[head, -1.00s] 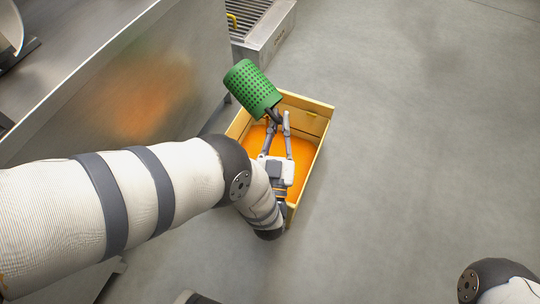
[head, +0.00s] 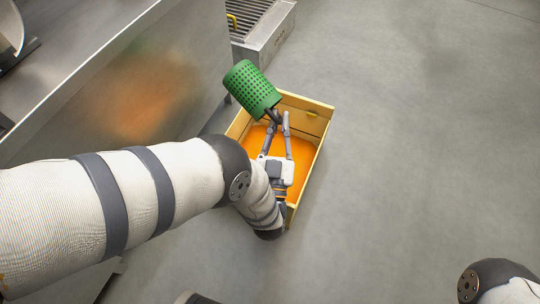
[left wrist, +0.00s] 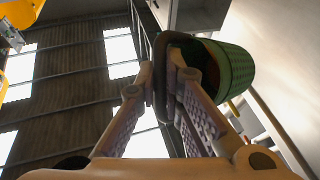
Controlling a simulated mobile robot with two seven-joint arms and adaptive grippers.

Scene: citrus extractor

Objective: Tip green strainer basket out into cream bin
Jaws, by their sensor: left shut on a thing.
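The green strainer basket (head: 251,89) is a perforated cylinder, tilted, over the far left part of the cream bin (head: 311,118) in the head view. The bin stands on the floor and has orange contents inside. My left gripper (head: 278,122) is above the bin, shut on the basket's dark handle. In the left wrist view the gripper (left wrist: 165,75) grips the dark handle loop, and the basket (left wrist: 232,70) shows behind it at the right. My right gripper is out of view; only part of my right arm shows at lower right.
A steel counter panel (head: 140,90) runs along the left, close to the bin. A steel grated unit (head: 263,30) with a yellow handle stands at the top. The grey floor (head: 420,140) to the right is clear.

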